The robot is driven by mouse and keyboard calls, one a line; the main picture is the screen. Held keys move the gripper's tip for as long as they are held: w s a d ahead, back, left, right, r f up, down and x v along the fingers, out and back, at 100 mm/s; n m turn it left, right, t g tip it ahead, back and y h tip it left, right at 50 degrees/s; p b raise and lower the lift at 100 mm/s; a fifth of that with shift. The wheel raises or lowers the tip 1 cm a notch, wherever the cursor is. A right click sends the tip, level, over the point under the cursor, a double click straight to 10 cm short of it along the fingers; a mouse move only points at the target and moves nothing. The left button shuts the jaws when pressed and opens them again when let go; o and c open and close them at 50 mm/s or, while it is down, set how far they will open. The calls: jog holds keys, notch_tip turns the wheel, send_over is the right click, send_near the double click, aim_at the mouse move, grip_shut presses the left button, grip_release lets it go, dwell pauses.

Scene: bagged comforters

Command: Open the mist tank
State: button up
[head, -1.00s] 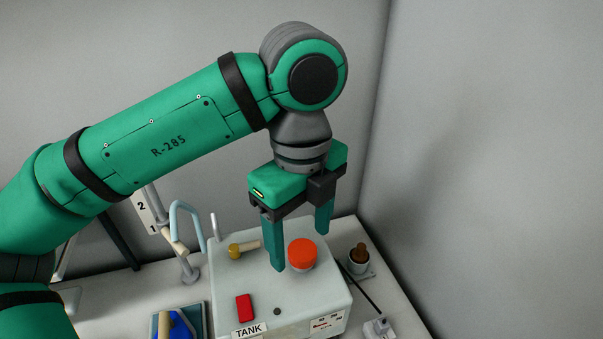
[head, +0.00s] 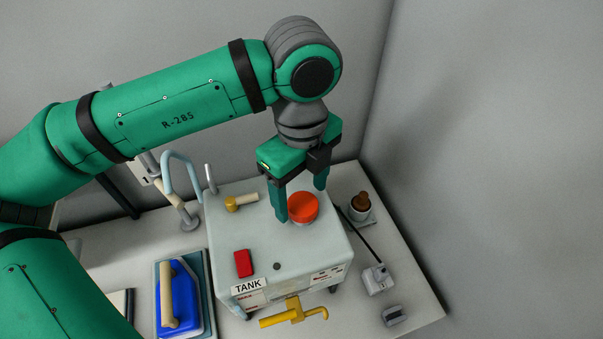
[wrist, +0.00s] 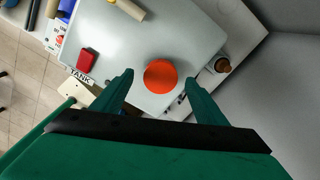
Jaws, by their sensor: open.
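The mist tank (head: 250,290) is a pale grey box with a "TANK" label on its front edge, standing on the counter. A round orange-red cap (head: 303,206) sits on its top, towards the right. My gripper (head: 301,205) points down at the cap, its two green fingers apart on either side of it in the head view. In the wrist view the cap (wrist: 160,76) lies between and just beyond the open fingertips (wrist: 157,82). No contact shows.
A yellow tap (head: 294,312) sticks out at the tank's front. A blue iron-like object (head: 178,295) stands at left, and a light blue curved pipe (head: 168,170) behind it. A brown-topped cup (head: 360,206) and a white plug box (head: 377,279) are at right, near the wall.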

aim_at(303, 207)
jog(key=shift+w+f, duration=0.1)
jog(key=shift+f, duration=0.95)
jog(key=c, duration=1.1)
jog(key=n, duration=0.5)
jog(key=shift+c, duration=0.3)
jog(key=n, duration=0.5)
jog(key=shift+s, duration=0.2)
